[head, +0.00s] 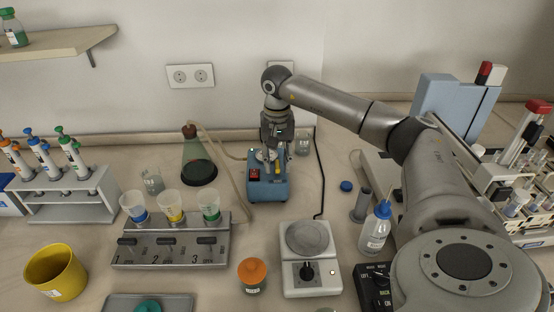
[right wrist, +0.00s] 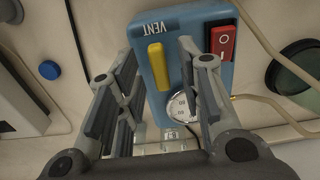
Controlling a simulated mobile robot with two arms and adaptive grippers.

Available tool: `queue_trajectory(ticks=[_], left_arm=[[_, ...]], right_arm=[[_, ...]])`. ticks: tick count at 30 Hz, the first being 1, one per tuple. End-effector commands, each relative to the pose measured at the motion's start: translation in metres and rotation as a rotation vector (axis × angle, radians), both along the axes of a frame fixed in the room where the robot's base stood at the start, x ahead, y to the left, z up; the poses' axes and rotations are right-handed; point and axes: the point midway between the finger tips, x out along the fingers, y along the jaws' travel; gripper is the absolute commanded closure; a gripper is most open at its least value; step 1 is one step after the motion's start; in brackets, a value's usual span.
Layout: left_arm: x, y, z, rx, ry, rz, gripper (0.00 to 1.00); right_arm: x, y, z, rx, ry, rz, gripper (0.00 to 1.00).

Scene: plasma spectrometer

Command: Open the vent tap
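The vent tap is a yellow lever (right wrist: 158,68) on top of a blue pump box (right wrist: 215,75), below the printed word VENT in the right wrist view. In the head view the yellow lever (head: 278,168) shows small on the blue box (head: 268,190). My right gripper (right wrist: 157,50) is open, with its fingers on either side of the lever and a gap to each. In the head view my right gripper (head: 270,153) reaches down over the back of the box. My left gripper is not in view.
A red switch (right wrist: 222,41) and a round gauge (right wrist: 181,106) sit beside the lever. A flask (head: 198,165) with a hose stands left of the box. A hotplate-like device (head: 308,270) is in front. A blue cap (head: 346,186) lies to the right.

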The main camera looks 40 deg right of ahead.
Motion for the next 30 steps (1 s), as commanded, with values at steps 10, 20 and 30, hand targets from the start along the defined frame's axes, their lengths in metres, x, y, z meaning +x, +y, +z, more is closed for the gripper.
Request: queue_trajectory(ticks=[10, 20, 30], left_arm=[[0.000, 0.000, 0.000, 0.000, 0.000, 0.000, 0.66], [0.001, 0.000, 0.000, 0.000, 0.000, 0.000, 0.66], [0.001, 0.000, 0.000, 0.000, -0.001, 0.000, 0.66]], right_arm=[[0.001, 0.000, 0.050, 0.001, -0.006, 0.000, 0.66], [0.001, 0.000, 0.109, 0.000, -0.004, 0.001, 0.66], [0.000, 0.000, 0.120, 0.001, -0.001, 0.001, 0.66]])
